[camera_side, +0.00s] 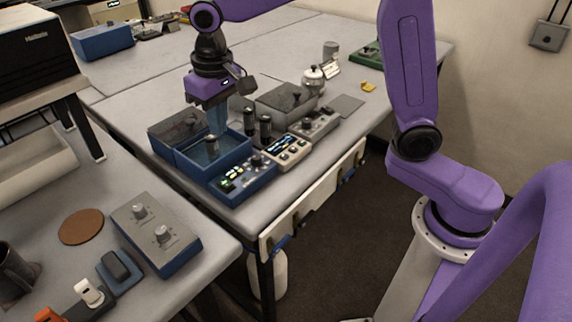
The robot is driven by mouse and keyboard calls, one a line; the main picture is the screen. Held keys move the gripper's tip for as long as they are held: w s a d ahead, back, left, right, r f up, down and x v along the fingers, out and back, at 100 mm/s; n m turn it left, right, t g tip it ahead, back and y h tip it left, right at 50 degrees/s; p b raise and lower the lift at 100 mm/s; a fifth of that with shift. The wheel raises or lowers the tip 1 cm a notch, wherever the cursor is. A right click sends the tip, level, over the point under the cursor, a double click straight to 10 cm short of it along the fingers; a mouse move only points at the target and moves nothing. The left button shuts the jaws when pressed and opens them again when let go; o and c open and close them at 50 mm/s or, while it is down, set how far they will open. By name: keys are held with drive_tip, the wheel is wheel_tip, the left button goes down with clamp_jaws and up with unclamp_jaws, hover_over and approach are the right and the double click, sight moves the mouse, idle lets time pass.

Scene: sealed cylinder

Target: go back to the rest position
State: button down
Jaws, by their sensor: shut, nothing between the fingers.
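My gripper (212,108) points down above an open blue box (235,158) on the middle table. Its purple body shows clearly, but its fingers are small and hard to make out; it appears shut and holds nothing that I can see. A dark cylinder with a light lower part (212,145) stands upright in the blue box, below my gripper and apart from it. Two more dark upright cylinders, one at the left (248,121) and one at the right (265,128), stand just right of the box.
A grey-topped box (287,103), a lit blue control unit (242,178) and a beige display unit (288,151) crowd around the blue box. A silver pot (313,79) stands behind. A knobbed box (156,233) sits on the near table. The far left tabletop (135,90) is clear.

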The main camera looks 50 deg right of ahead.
drive_tip(key=s+d+f+n, duration=0.1)
drive_tip(key=s+d+n, duration=0.2)
drive_tip(key=s, duration=0.6)
drive_tip(key=s+d+f+n, duration=0.2)
drive_tip(key=s+d+n, duration=0.2)
drive_tip(key=s, duration=0.5)
drive_tip(key=s+d+f+n, duration=0.2)
drive_tip(key=s+d+n, duration=0.2)
drive_tip(key=s, duration=0.5)
drive_tip(key=shift+s+d+g, duration=0.35)
drive_tip(key=shift+d+g, duration=0.05)
drive_tip(key=shift+d, duration=0.7)
